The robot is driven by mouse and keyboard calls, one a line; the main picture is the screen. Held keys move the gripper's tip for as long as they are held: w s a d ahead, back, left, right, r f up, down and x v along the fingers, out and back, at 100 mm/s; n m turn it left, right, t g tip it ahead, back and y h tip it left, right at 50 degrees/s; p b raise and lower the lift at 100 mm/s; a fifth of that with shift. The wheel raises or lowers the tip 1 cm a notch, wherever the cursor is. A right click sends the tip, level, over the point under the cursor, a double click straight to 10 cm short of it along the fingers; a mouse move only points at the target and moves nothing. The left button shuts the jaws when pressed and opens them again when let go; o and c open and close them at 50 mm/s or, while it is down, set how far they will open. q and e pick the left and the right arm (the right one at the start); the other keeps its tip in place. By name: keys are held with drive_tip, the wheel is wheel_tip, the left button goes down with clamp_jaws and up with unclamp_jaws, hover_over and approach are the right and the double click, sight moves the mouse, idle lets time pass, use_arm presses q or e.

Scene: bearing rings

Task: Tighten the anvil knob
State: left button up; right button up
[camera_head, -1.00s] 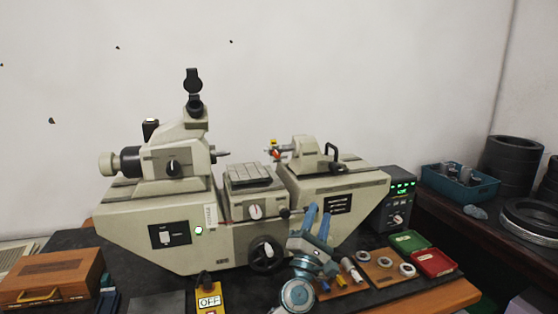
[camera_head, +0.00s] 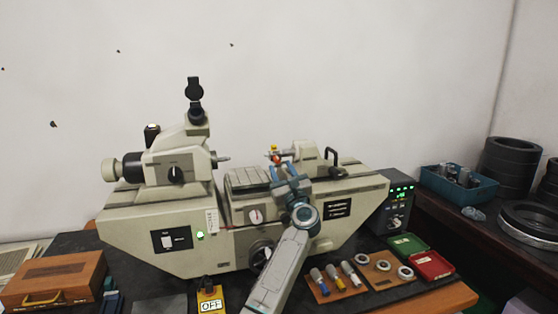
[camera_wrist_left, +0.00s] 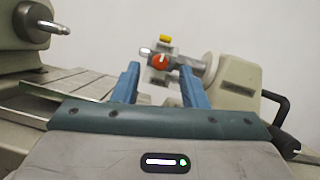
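A red-orange knob (camera_head: 277,159) sits on the anvil fitting of the bench measuring machine (camera_head: 335,187), with a small yellow part (camera_head: 274,147) above it. In the left wrist view the red-orange knob (camera_wrist_left: 161,61) shows between and beyond the fingers, with the yellow part (camera_wrist_left: 166,38) above. My left gripper (camera_head: 281,169) is just below and in front of the knob, over the machine's middle. Its two blue fingers are apart with nothing gripped; the left wrist view shows the gap (camera_wrist_left: 160,69). My right gripper is in no view.
The flat grooved table (camera_head: 247,178) lies left of my gripper, and the spindle (camera_head: 222,159) faces the anvil from the left. A black handle (camera_head: 333,162) stands on the right block. Rings and small trays (camera_head: 432,265) lie at the front right.

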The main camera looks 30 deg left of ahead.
sight(277, 160)
use_arm(q)
drive_tip(key=shift+p+x, duration=0.3)
drive_tip(key=shift+x, duration=1.05)
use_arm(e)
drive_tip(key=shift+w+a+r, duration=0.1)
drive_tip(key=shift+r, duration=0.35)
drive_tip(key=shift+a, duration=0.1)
use_arm(q)
drive_tip(key=shift+c, duration=0.7)
clamp_jaws()
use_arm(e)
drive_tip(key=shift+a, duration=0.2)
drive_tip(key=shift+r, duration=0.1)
